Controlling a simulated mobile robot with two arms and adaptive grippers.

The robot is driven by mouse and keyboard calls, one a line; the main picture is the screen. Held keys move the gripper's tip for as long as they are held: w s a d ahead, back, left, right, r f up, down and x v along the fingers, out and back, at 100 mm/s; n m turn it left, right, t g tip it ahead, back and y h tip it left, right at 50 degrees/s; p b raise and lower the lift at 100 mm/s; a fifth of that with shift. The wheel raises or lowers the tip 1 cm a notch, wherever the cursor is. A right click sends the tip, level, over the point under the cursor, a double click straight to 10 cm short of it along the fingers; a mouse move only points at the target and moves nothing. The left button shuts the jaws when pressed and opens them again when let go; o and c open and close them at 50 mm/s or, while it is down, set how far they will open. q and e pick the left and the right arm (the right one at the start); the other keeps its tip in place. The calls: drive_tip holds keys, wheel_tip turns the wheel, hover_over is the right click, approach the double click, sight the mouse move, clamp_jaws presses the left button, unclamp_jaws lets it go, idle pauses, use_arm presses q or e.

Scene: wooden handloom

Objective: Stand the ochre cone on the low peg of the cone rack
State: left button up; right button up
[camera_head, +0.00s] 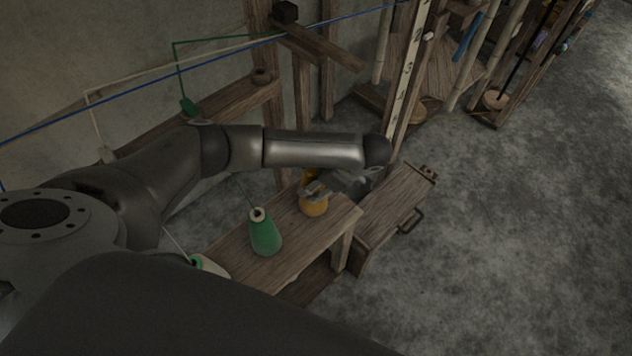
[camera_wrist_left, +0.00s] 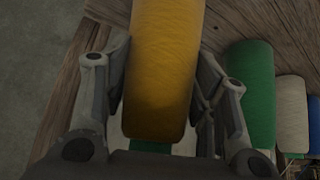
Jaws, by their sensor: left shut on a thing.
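The ochre cone (camera_head: 313,208) is at the right end of the wooden cone rack (camera_head: 330,232), at or just above its top board; I cannot tell whether it touches. In the left wrist view the ochre cone (camera_wrist_left: 163,70) fills the space between my finger pads. My left gripper (camera_head: 315,190) is shut on the cone, partly hidden by my wrist. Both fingers of my left gripper (camera_wrist_left: 162,75) flank the cone in the wrist view. The low peg is not visible; the cone and gripper cover that spot. My right gripper is not in view.
A green cone (camera_head: 264,236) stands left of the ochre one, and a pale cone (camera_head: 212,267) is farther left. The left wrist view also shows the green cone (camera_wrist_left: 251,95). A wooden box with a handle (camera_head: 395,205) lies right of the rack. Loom posts stand behind.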

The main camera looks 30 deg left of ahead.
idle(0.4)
use_arm(q)
drive_tip(key=o, duration=1.3)
drive_tip(key=shift+o, duration=0.3)
drive_tip(key=o, duration=0.4)
drive_tip(key=shift+r+p, duration=2.45)
drive_tip(key=shift+r, duration=1.1)
